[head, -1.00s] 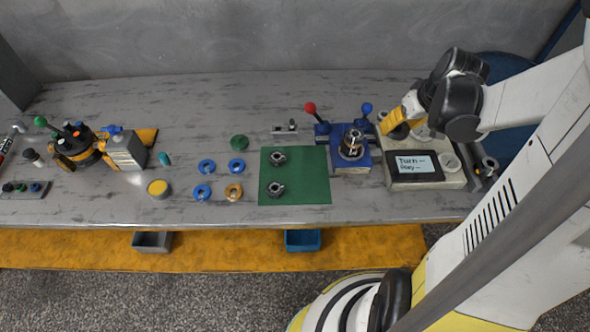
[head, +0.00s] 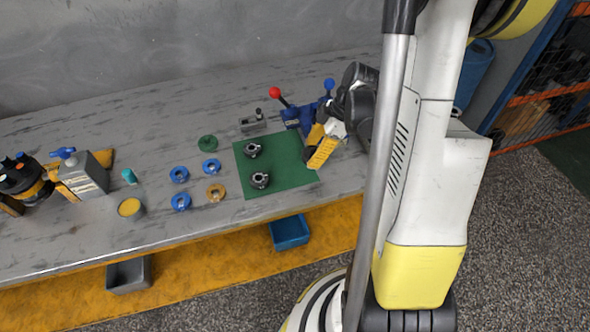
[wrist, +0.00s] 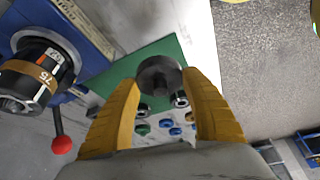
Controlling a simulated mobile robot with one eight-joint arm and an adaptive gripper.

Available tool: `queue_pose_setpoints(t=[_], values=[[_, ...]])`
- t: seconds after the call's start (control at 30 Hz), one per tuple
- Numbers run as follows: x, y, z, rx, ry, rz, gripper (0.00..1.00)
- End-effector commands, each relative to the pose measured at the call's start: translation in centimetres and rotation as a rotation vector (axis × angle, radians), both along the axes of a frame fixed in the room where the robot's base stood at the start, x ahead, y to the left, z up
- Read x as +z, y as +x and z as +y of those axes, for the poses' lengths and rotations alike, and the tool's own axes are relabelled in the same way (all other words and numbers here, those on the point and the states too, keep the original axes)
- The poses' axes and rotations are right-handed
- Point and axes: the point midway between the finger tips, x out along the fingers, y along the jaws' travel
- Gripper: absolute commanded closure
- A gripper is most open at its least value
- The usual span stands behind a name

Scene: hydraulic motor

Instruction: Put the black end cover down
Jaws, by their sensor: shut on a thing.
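The black end cover (wrist: 158,74) is a dark round disc between the yellow fingertips in the wrist view. My gripper (wrist: 160,90) is shut on it. In the head view my gripper (head: 318,150) is over the right edge of the green mat (head: 290,178), and the cover is mostly hidden there by the fingers. In the wrist view the mat (wrist: 165,47) lies beyond the cover; I cannot tell whether they touch.
The blue fixture (head: 303,115) with red and blue knobs stands behind my gripper; the wrist view shows a cylinder marked 75 (wrist: 35,78) in it. Blue rings (head: 180,174), a green disc (head: 208,142) and an orange ring (head: 216,192) lie left of the mat. The mat's lower right is clear.

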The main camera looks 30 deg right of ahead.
Motion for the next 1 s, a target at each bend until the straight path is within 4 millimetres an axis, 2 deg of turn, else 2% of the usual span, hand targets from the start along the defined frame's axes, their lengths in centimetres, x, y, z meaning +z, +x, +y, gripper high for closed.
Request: queue_pose_setpoints(t=[0.03, 0.2, 0.37, 0.6, 0.97, 1.0], values=[[-1.0, 0.6, 1.0, 0.004, 0.0, 0.0, 0.86], [-2.2, 1.8, 2.9, 0.0, 0.0, 0.0, 0.86], [-3.0, 2.0, 3.3, -0.002, 0.0, 0.001, 0.86], [-6.4, 2.0, 3.2, -0.002, 0.0, 0.0, 0.86], [-6.6, 2.0, 3.2, -0.003, 0.0, 0.0, 0.86], [-6.6, 1.9, 3.2, -0.002, -0.001, 0.0, 0.36]])
